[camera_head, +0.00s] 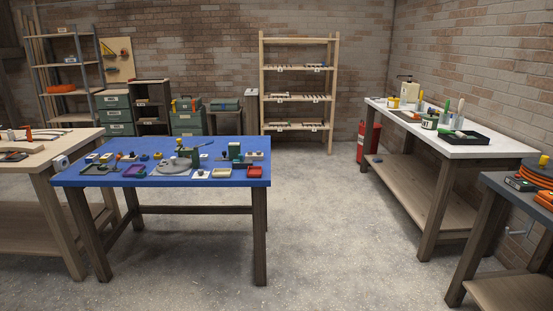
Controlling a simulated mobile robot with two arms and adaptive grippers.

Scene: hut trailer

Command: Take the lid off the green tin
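A small round tin with a white and dark green side (429,122) stands on the white-topped table at the right, near its front edge. It may be the green tin, but it is too small to tell for sure or to make out its lid clearly. A dark green block-like object (234,151) stands on the blue-topped table; I cannot tell whether it is a tin. Neither of my grippers is in view.
The white-topped table (490,147) also holds a black tray (466,137) and several bottles and tools. The blue-topped table (110,179) carries many small parts. Open concrete floor (330,220) lies between them. A dark bench (498,182) stands at the right edge.

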